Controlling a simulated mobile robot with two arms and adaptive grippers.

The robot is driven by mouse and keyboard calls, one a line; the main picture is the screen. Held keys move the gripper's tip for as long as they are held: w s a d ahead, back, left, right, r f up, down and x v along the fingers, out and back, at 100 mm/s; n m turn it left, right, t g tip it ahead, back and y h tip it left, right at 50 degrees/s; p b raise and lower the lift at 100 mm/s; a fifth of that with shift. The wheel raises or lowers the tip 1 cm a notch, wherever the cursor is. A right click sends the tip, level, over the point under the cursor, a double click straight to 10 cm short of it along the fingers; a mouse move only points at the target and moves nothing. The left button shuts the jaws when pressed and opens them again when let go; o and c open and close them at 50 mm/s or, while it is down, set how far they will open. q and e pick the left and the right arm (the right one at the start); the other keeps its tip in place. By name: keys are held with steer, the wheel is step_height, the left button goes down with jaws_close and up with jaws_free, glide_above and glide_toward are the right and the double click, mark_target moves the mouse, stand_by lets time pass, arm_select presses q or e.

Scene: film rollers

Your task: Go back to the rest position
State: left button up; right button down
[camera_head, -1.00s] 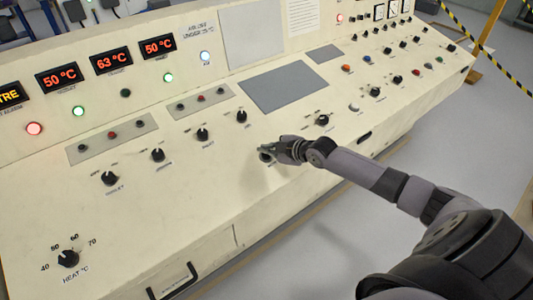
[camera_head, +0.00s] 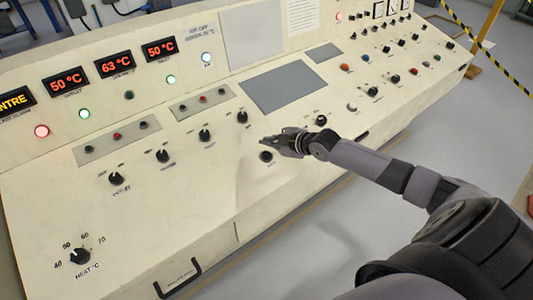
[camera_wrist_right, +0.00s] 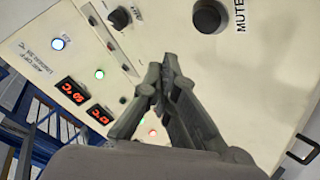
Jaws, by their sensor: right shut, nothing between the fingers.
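My right gripper (camera_head: 268,141) is shut and empty. In the head view it hangs in front of the cream control panel (camera_head: 215,185), just above a black knob (camera_head: 266,156), apart from it. The right wrist view shows its closed fingers (camera_wrist_right: 160,75) pointing at the panel, with a black knob (camera_wrist_right: 208,17) beyond them next to a label reading "MUTE". My left gripper does not show.
The sloped panel carries several black knobs, a heat dial (camera_head: 80,256), red displays (camera_head: 111,65) and a grey plate (camera_head: 282,88). A black handle (camera_head: 178,279) sticks out at the front. Grey floor (camera_head: 330,240) is clear right of the panel.

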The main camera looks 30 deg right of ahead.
stand_by(0.5)
